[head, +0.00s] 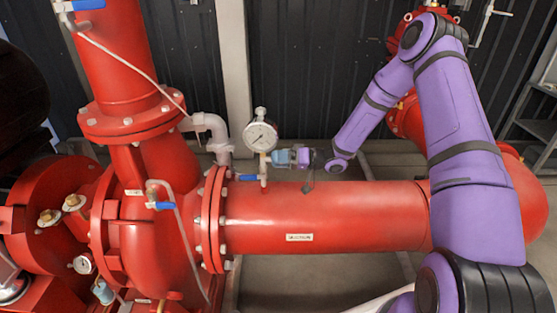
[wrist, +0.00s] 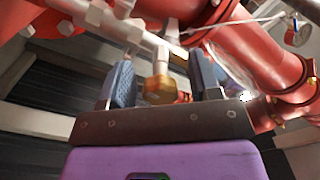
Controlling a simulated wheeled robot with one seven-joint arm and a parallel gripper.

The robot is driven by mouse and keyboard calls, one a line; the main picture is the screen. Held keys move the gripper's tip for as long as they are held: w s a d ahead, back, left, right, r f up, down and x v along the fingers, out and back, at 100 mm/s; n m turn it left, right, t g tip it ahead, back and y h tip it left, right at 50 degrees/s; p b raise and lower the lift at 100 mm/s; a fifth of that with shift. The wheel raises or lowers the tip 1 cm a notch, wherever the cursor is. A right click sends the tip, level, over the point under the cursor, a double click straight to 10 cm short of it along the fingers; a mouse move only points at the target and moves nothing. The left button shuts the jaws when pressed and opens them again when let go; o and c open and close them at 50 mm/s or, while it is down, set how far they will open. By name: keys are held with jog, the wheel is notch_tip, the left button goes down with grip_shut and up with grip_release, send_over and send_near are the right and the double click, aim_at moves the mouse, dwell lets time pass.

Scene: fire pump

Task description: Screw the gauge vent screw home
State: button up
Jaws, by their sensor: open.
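The pressure gauge (head: 261,135) stands upright on a thin stem above the red horizontal pipe in the head view. My gripper (head: 277,157) is just right of this stem, level with the part below the dial. In the wrist view my gripper (wrist: 161,78) is open, with one blue-padded finger on each side of a round brass piece (wrist: 158,89). The brass piece looks like the vent screw, and gaps show between it and both pads. In the head view the screw is too small to make out, and how deep its thread sits cannot be seen.
A blue valve handle (head: 246,178) sticks out left of the stem's foot. The red pipe (head: 330,215) runs just below my gripper. A grey elbow pipe (head: 212,128) stands to the left. Dark wall panels (head: 300,70) are behind.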

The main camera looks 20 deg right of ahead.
jog(key=shift+c, duration=0.4)
jog(key=c, duration=0.8)
jog(key=shift+c, duration=0.2)
